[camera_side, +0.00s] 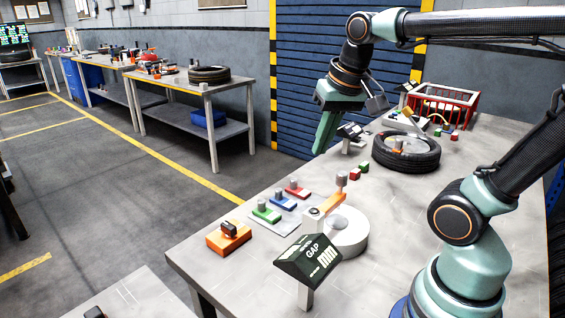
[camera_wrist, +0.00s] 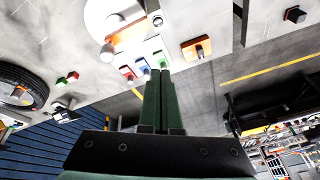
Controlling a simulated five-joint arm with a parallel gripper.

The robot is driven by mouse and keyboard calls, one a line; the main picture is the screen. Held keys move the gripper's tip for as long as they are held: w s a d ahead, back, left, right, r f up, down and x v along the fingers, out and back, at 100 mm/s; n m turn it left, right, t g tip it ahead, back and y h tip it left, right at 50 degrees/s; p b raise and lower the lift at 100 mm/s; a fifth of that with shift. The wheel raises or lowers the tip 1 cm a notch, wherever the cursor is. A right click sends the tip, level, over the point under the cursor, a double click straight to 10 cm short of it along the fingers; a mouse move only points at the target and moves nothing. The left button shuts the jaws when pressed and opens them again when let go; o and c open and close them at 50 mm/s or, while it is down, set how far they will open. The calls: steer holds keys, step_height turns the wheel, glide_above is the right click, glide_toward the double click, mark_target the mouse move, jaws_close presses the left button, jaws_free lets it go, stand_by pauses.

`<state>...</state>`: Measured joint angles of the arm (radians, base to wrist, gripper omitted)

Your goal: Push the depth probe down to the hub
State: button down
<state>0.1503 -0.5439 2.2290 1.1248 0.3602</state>
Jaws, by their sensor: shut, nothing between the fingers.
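My gripper (camera_side: 318,150) is shut and empty, pointing down in the air above the table, left of the tyre. Its closed fingertips also show in the wrist view (camera_wrist: 160,72). A black tyre (camera_side: 381,160) lies flat on the table, with a pale hub area and small orange and grey parts inside it. I cannot tell which part is the depth probe.
A dark GAP display (camera_side: 308,258) stands in front of the disc. Red (camera_side: 297,191), blue (camera_side: 283,202), green (camera_side: 266,214) and orange (camera_side: 229,238) blocks line the left edge. Small red and green cubes (camera_side: 359,170) lie near the tyre. A red basket (camera_side: 472,107) stands behind.

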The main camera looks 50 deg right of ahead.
mark_target(342, 173)
steer(key=d+r+m+g, duration=0.4)
steer(key=d+r+m, duration=0.1)
steer(key=d+m, duration=0.6)
steer(key=shift+m+y, duration=0.3)
steer(key=shift+m, duration=0.3)
steer(key=f, duration=1.3)
steer(key=shift+w+a+f, duration=0.15)
steer(key=shift+a+f, duration=0.2)
steer(key=shift+f, duration=2.2)
